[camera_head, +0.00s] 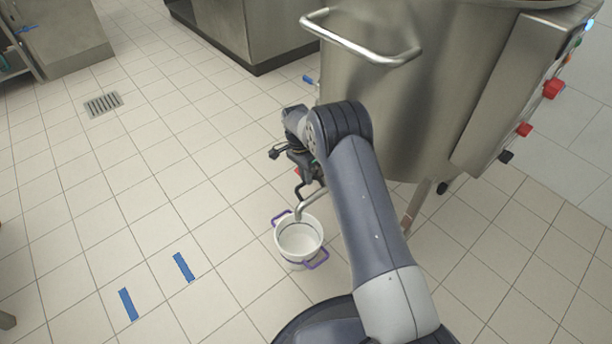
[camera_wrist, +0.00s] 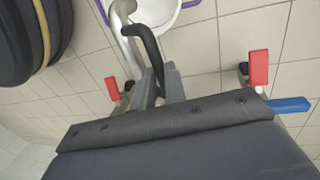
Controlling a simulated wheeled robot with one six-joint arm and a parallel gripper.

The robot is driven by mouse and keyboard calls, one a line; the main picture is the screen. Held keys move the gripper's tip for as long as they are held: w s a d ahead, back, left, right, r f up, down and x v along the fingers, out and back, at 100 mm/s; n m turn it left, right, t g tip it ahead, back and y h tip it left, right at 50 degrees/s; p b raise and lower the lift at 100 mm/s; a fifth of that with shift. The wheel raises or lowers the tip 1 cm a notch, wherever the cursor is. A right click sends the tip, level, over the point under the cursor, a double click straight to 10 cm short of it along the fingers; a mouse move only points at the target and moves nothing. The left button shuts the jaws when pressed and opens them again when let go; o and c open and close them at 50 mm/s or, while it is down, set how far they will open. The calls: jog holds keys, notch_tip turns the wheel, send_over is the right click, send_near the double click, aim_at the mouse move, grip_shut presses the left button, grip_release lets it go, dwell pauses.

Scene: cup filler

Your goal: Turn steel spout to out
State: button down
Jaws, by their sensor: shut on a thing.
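The steel spout (camera_head: 311,200) comes out low by the big steel vat and bends down, its end over the white pot in the picture. In the wrist view the spout (camera_wrist: 130,50) is a bare bent pipe at upper left, with a black bent handle (camera_wrist: 149,45) beside it. My gripper (camera_wrist: 160,78) is shut on this black handle between its grey fingers. In the head view my gripper (camera_head: 306,178) is low beside the vat, partly hidden by my arm. The spout's root is hidden in the head view.
A white pot (camera_head: 288,256) with purple handles stands on the floor below the spout. Red levers (camera_wrist: 258,68) and a blue lever (camera_wrist: 289,105) are near my gripper. The vat (camera_head: 385,110) rises at the right. Tiled floor on the left is clear, with blue tape strips (camera_head: 183,267).

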jog(key=shift+w, duration=0.1)
jog(key=c, duration=1.5)
grip_release()
jog(key=shift+o, duration=0.2)
notch_tip(320, 180, up, 11)
jog(key=w+a+p, duration=0.1)
jog(key=p, duration=0.3)
jog(key=shift+w+a+f, duration=0.2)
jog(key=shift+w, duration=0.1)
jog(key=f+b, duration=0.1)
jog(key=f, duration=0.2)
jog(key=s+d+f+b, duration=0.1)
jog(key=f, duration=0.3)
jog(key=f+b, duration=0.2)
jog(key=f, duration=0.1)
jog(key=shift+s+d+f, duration=0.2)
jog(key=shift+s+f, duration=0.1)
jog(key=shift+s, duration=0.1)
